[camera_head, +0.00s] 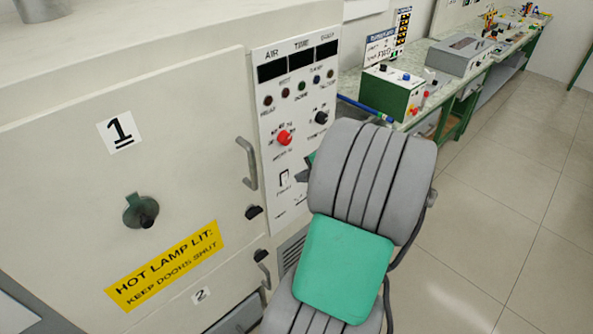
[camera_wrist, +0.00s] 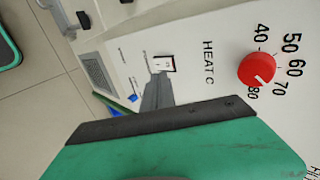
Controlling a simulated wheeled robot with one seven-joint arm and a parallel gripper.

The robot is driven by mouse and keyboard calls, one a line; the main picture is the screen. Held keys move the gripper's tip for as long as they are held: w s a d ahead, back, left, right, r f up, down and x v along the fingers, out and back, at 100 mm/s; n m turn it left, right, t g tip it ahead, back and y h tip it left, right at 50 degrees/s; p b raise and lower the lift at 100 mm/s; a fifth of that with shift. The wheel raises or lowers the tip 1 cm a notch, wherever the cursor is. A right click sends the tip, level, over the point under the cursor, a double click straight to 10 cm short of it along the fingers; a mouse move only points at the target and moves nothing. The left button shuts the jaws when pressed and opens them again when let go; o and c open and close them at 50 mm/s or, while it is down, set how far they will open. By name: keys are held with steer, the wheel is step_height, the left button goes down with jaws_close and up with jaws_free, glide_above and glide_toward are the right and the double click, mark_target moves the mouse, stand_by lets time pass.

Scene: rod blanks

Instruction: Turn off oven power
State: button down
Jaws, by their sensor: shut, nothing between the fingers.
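The oven's control panel (camera_head: 291,115) stands right of the oven door in the head view. Its small power rocker switch (camera_head: 284,180), white in a dark frame, sits low on the panel below the red knob. The switch also shows in the wrist view (camera_wrist: 165,63), with a small red mark on it; I cannot tell its position. My gripper (camera_wrist: 157,92) is shut and empty. Its grey fingertips point at the panel close beside the switch in the wrist view; whether they touch it is unclear. In the head view my arm hides most of my gripper.
A red heat knob (camera_head: 284,137) and a black knob (camera_head: 321,117) sit above the switch. A door handle (camera_head: 247,163) juts out left of the panel. A bench (camera_head: 432,88) with instruments stands behind at right. The tiled floor (camera_head: 490,200) at right is clear.

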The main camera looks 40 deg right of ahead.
steer(key=w+r+v, duration=0.1)
steer(key=v, duration=0.8)
steer(key=shift+r+b, duration=0.35)
steer(key=shift+b, duration=0.05)
steer(key=shift+w+d, duration=0.1)
